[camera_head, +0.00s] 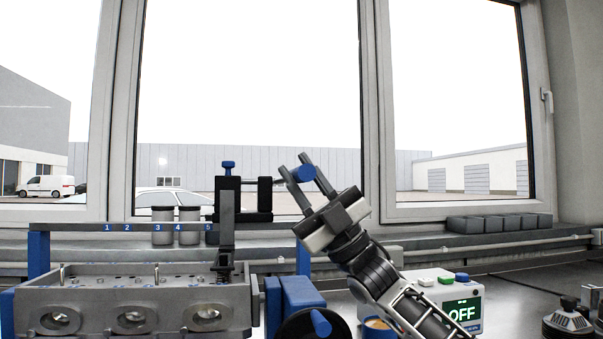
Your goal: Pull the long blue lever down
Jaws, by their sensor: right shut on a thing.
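The long lever's round blue end (303,174) sits between the two fingers of my right gripper (294,163). The gripper is shut on it, with its fingers pointing up and left. A thin dark rod leads left from the blue end to a black clamp-like fixture (227,207), which has a small blue knob (229,167) on top. The fixture stands above a grey metal engine head (130,298) with round ports. The fingers cover part of the lever's end. My left gripper is not in view.
A blue-posted rail with numbers and two grey canisters (162,226) stand behind the engine head. A blue block with a round black part (312,325) is below my right gripper. A control box (462,311) reading OFF is at right. Grey bins (500,222) line the sill.

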